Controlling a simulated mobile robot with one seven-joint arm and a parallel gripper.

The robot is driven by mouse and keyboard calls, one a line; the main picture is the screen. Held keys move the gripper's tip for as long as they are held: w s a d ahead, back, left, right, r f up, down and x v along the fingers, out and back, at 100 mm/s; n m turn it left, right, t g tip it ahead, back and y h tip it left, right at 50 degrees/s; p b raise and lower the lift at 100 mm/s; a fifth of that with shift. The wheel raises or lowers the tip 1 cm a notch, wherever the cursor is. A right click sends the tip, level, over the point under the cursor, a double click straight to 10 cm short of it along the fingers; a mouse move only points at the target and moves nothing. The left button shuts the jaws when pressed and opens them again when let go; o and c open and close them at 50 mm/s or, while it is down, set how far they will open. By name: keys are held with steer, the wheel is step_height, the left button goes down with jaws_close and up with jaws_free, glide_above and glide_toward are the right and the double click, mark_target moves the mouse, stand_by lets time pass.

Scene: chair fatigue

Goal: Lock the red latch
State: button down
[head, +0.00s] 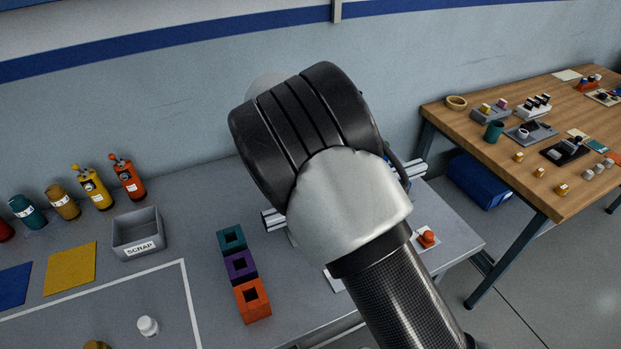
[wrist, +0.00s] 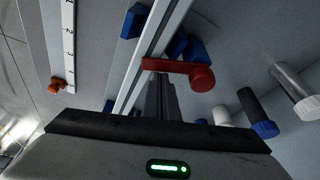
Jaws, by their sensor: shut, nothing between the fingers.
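The red latch (wrist: 178,68) shows in the wrist view as a short flat bar with a round red knob (wrist: 202,79) at its right end. It lies across a pale metal rail (wrist: 151,45). My gripper (wrist: 159,82) is shut and empty, its dark fingers just below the bar in the picture. I cannot tell whether the fingertips touch the latch. In the head view my own arm hides the gripper and the latch.
Blue blocks (wrist: 184,45) sit by the rail. Dark and grey pegs (wrist: 290,86) stand at the right. An orange-red knob (head: 427,238) is near the bench's right end. Stacked coloured blocks (head: 240,266) and a scrap bin (head: 138,246) stand left of my arm.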

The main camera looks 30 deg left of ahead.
steer(key=shift+s+a+m+h, duration=0.1)
steer(key=shift+s+m+h, duration=0.4)
steer(key=shift+m, duration=0.7)
steer(key=shift+s+a, duration=0.1)
steer(key=shift+s, duration=0.4)
steer(key=shift+w+d, duration=0.25)
steer(key=shift+w, duration=0.1)
steer(key=shift+w+d+b, duration=0.5)
steer(key=shift+w+d, duration=0.55)
steer(key=shift+w, duration=0.15)
steer(key=v, duration=1)
steer(key=shift+w+p, duration=0.3)
